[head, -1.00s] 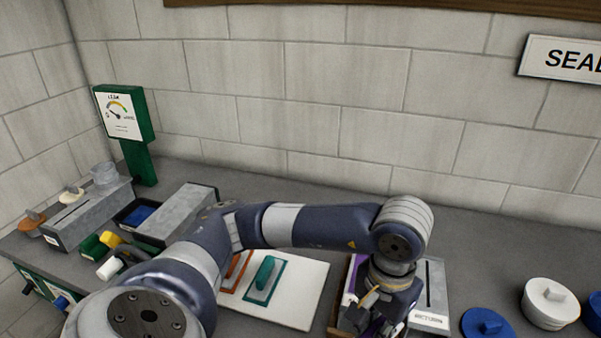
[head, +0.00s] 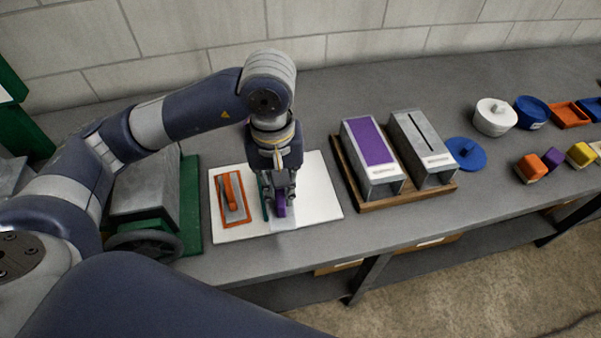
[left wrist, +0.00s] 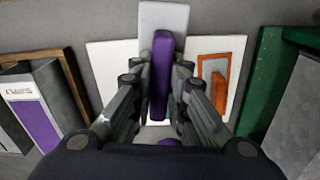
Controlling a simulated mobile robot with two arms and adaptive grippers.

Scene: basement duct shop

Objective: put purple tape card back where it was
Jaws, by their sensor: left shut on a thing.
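My left gripper (head: 279,203) is shut on the purple handle of the tape card (head: 281,210), pointing down over the right part of the white board (head: 317,196). In the left wrist view the purple handle (left wrist: 162,75) stands between the fingers, with the card's pale grey plate (left wrist: 163,16) reaching past the board's edge. I cannot tell whether the card touches the board. An orange-framed card (head: 233,198) lies on the board's left part. A green piece (head: 264,197) beside the gripper is mostly hidden. My right gripper is not in view.
A wooden tray (head: 385,205) to the right holds a purple-topped box (head: 369,143) and a slotted grey box (head: 419,135). A blue lid (head: 466,152) and white pot (head: 494,117) stand farther right. A green-based grey machine (head: 150,190) stands left of the board.

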